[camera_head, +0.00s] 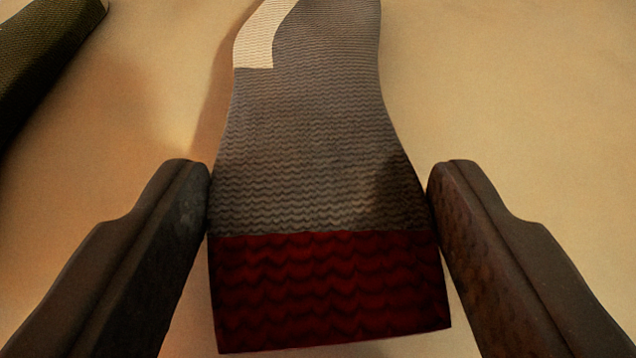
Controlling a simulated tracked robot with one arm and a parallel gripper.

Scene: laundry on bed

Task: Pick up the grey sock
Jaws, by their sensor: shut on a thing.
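The grey sock (315,150) runs from the top of the view down to the bottom middle. It has a dark red cuff (330,290) at its near end and a cream heel patch (262,38) at the upper left. My gripper (318,200) is shut on the sock, with one finger against each side just above and along the cuff. The sock's far end is cut off by the top edge of the view.
A dark olive knitted thing (40,55), partly cut off, lies at the upper left, apart from the grey sock. The tan bed surface (530,110) is clear on the right.

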